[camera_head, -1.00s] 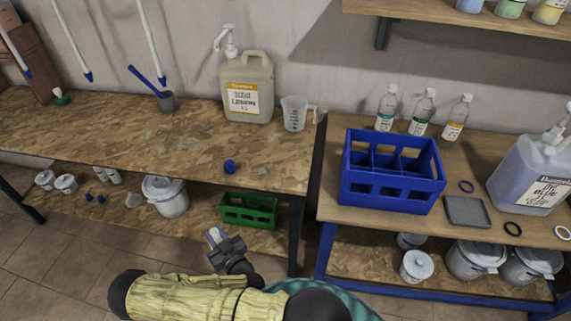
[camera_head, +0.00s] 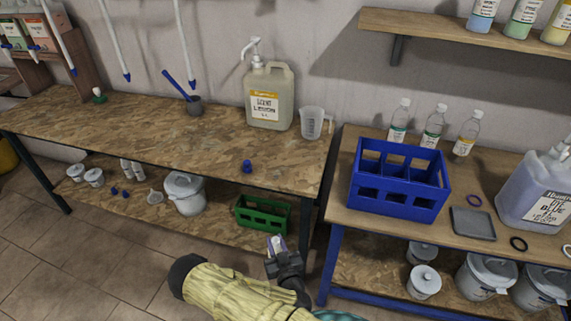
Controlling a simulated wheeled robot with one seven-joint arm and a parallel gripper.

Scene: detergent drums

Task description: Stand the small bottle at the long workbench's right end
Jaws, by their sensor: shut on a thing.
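The long workbench (camera_head: 130,135) has a speckled chipboard top and fills the left and middle of the view. Its right end (camera_head: 305,170) meets a narrow gap before a second bench. My gripper (camera_head: 278,247) is low in front of the workbench, near its right end and below the height of its top in the picture. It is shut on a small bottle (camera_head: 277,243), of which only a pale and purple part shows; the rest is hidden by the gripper.
A blue cap (camera_head: 247,166), a measuring jug (camera_head: 312,123) and a lemon pump canister (camera_head: 268,96) stand on the workbench's right half. A green crate (camera_head: 263,214) sits on its lower shelf. A blue crate (camera_head: 398,205) stands on the second bench (camera_head: 350,215). The right front corner is bare.

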